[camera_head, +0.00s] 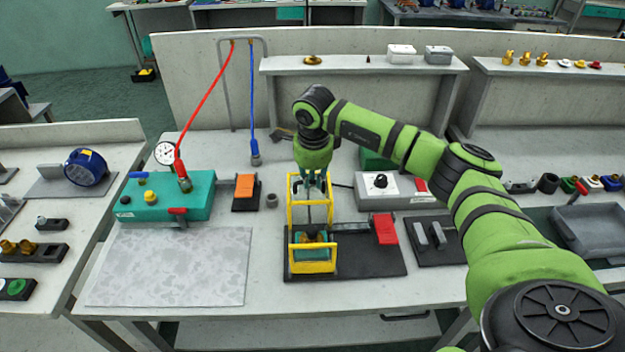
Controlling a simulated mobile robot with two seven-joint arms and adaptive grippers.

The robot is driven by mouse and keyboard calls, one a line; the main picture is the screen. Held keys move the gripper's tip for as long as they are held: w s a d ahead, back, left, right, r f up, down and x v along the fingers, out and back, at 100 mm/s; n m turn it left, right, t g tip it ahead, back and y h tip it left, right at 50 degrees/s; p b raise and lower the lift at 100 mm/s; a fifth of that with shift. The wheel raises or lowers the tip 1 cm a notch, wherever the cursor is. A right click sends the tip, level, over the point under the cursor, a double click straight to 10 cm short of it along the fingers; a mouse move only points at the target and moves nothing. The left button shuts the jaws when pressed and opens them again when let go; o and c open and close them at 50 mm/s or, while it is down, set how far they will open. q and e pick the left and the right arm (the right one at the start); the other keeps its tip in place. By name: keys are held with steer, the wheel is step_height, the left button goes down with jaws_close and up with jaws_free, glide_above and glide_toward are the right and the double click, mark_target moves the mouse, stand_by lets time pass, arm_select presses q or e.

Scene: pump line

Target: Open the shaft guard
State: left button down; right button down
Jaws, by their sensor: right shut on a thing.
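The shaft guard is a yellow open frame (291,213) on a black base plate (372,262) in the middle of the bench. Its upper part stands raised behind a lower yellow box-like part (313,267), which surrounds a green and dark piece of machinery. My right gripper (311,186) points down at the top of the raised frame and is shut on the guard there. The fingertips are small and partly mixed with the frame. My left gripper is not in view.
A red block (384,229) stands on the plate, right of the guard. A teal pump box (165,198) with hoses and a gauge stands at left. A grey control box (392,190) is behind right. The speckled mat (170,267) at front left is empty.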

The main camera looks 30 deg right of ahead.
steer(key=shift+s+a+f, duration=0.1)
steer(key=shift+s+a, duration=0.1)
steer(key=shift+s, duration=0.05)
steer(key=c, duration=1.2)
jaws_free()
steer(key=shift+s+a, duration=0.15)
steer(key=shift+s, duration=0.1)
steer(key=shift+o, duration=0.2)
steer(key=shift+w, duration=0.1)
steer(key=shift+r, duration=0.35)
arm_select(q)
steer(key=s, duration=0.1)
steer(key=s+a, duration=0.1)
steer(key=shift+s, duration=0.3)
arm_select(e)
step_height(320, 180, up, 11)
steer(key=s+a, duration=0.1)
steer(key=s, duration=0.1)
steer(key=shift+r, duration=0.15)
